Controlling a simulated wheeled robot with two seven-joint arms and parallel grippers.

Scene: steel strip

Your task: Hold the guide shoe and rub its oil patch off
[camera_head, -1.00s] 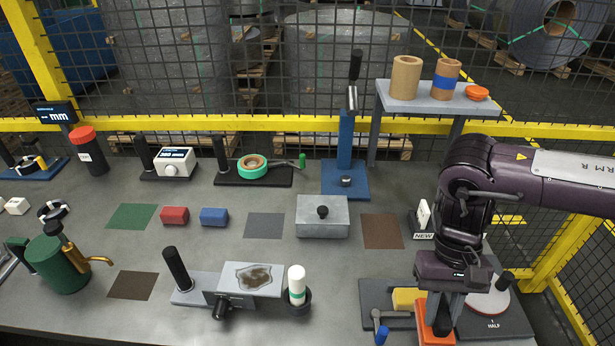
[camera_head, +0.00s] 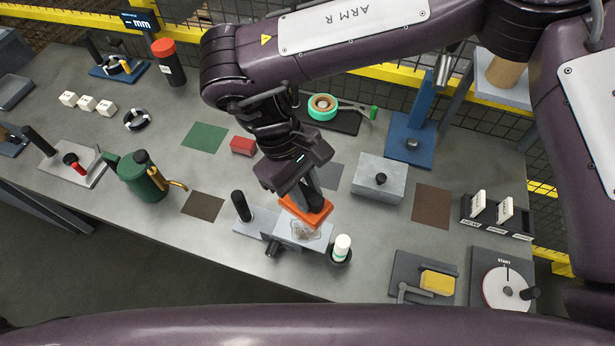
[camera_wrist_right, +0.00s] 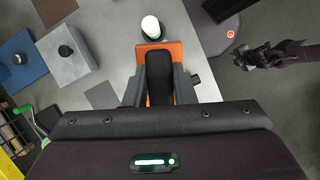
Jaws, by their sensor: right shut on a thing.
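The guide shoe (camera_head: 322,240) is a grey block in a holder with a black post (camera_head: 241,206) and a dark knob. A brownish oil patch (camera_head: 305,231) shows on its top, in front of an orange pad that hides part of the block. My right gripper (camera_head: 309,196) is shut on the black handle of the orange pad (camera_head: 300,212), over the shoe's back part. Whether the pad touches the surface I cannot tell. In the right wrist view the pad (camera_wrist_right: 174,47) shows around the handle. My left gripper (camera_wrist_right: 255,56) seems to be the dark shape there; its jaws are unclear.
A white-capped bottle (camera_head: 342,244) stands in a dark ring just right of the shoe. A grey block with a knob (camera_head: 380,180) is behind it to the right. A green oil can (camera_head: 143,178) stands left. Bare bench lies in front of the brown mat (camera_head: 203,206).

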